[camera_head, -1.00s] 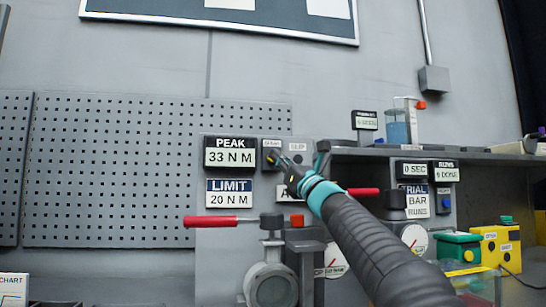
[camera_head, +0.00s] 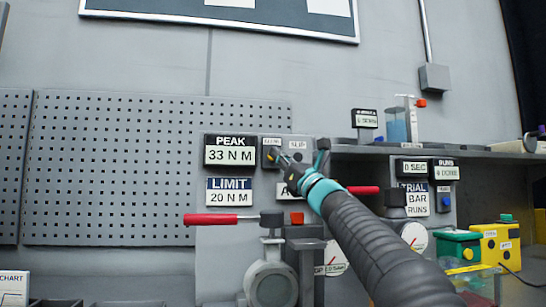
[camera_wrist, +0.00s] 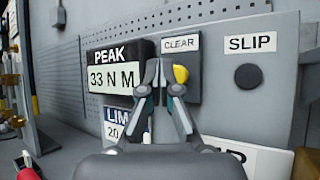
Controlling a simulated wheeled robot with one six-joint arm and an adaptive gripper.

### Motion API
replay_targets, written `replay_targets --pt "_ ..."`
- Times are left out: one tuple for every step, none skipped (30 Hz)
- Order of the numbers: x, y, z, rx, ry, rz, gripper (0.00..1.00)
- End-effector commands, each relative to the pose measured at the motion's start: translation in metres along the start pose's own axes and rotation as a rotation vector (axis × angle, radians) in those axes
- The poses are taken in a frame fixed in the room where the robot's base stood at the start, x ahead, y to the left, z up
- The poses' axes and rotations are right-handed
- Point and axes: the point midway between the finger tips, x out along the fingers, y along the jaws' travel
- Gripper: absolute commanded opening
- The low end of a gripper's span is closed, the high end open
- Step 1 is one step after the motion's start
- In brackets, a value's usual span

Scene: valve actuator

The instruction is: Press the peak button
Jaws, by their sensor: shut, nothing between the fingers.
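The PEAK display (camera_head: 230,150) reads 33 N M and is mounted on the grey panel; it also shows in the wrist view (camera_wrist: 113,78). Just right of it is a dark box labelled CLEAR (camera_wrist: 181,46) with a round yellow button (camera_wrist: 181,74). No button bears the word PEAK itself. My gripper (camera_wrist: 158,66) is shut and empty, its fingertips in front of the CLEAR box, just left of the yellow button in the picture. In the head view my gripper (camera_head: 276,154) points at the box. I cannot tell whether the tips touch it.
A dark round SLIP button (camera_wrist: 248,77) is to the right. The LIMIT display (camera_head: 229,192) reads 20 N M below PEAK. A red-handled lever (camera_head: 212,219) sticks out left above a round valve body (camera_head: 271,285). A shelf (camera_head: 460,154) juts out at right.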

Motion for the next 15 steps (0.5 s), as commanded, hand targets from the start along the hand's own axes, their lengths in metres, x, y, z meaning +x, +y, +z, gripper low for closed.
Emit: replay_targets --pt "0.0 0.0 0.0 0.0 0.0 0.0 0.0" --pt "0.0 0.0 0.0 0.0 0.0 0.0 0.0" --pt "0.0 0.0 0.0 0.0 0.0 0.0 0.0" --pt "0.0 0.0 0.0 0.0 0.0 0.0 0.0" --pt "0.0 0.0 0.0 0.0 0.0 0.0 0.0" --pt "0.0 0.0 0.0 0.0 0.0 0.0 0.0" --pt "0.0001 -0.0001 -0.0001 0.0 0.0 0.0 0.0" --pt "0.0003 -0.0003 -0.0003 0.0 0.0 0.0 0.0" --pt "0.0008 -0.0006 -0.0007 0.0 0.0 0.0 0.0" --pt "0.0013 -0.001 -0.0011 0.0 0.0 0.0 0.0" --pt "0.0019 -0.0014 -0.0015 0.0 0.001 0.0 0.0" --pt "0.0028 -0.0021 -0.0021 0.0 0.001 0.0 0.0" --pt "0.0035 -0.0025 -0.0024 0.0 0.001 0.0 0.0" --pt "0.0043 -0.0029 -0.0027 0.0 0.0 0.0 0.0" --pt "0.0052 -0.0034 -0.003 0.0 0.0 0.001 0.0"
